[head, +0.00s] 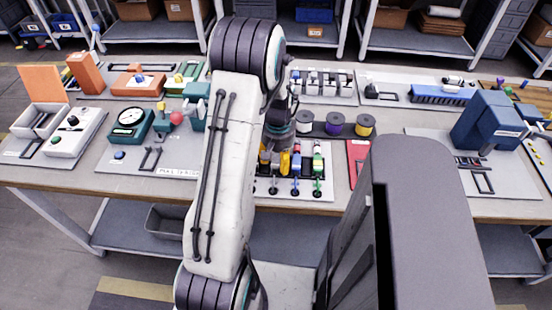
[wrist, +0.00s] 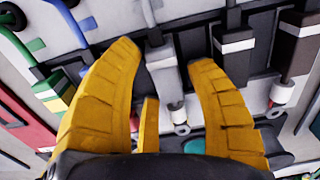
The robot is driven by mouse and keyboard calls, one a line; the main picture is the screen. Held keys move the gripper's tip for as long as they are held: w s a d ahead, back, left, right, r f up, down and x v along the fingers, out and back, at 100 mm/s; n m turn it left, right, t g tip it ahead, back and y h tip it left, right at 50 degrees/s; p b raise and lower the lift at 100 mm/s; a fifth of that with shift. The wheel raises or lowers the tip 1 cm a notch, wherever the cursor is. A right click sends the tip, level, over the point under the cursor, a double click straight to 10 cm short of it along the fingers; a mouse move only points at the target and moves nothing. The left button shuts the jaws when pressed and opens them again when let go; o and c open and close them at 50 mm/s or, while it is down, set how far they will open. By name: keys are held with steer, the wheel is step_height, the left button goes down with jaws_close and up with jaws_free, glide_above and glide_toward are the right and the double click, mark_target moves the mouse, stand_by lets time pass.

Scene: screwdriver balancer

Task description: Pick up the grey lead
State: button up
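The grey lead (wrist: 165,78), a grey plug body with a pale band, lies in a row of leads near the middle of the wrist view. My gripper (wrist: 165,58) is open, with one yellow finger on each side of the grey lead. Gaps show between the lead and both fingers. In the head view my gripper (head: 275,160) is over the left part of the lead rack, its yellow fingers pointing down. My arm and gripper hide most of the grey lead there.
A blue lead (head: 296,165) and a green lead (head: 318,163) stand to the right of my gripper. A black lead (wrist: 232,45) is close beside the right finger in the wrist view. Coloured spools (head: 334,125) stand behind the rack, and a red item (head: 358,158) lies to its right.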

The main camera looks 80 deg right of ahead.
steer(key=c, duration=0.8)
steer(key=shift+c, duration=0.2)
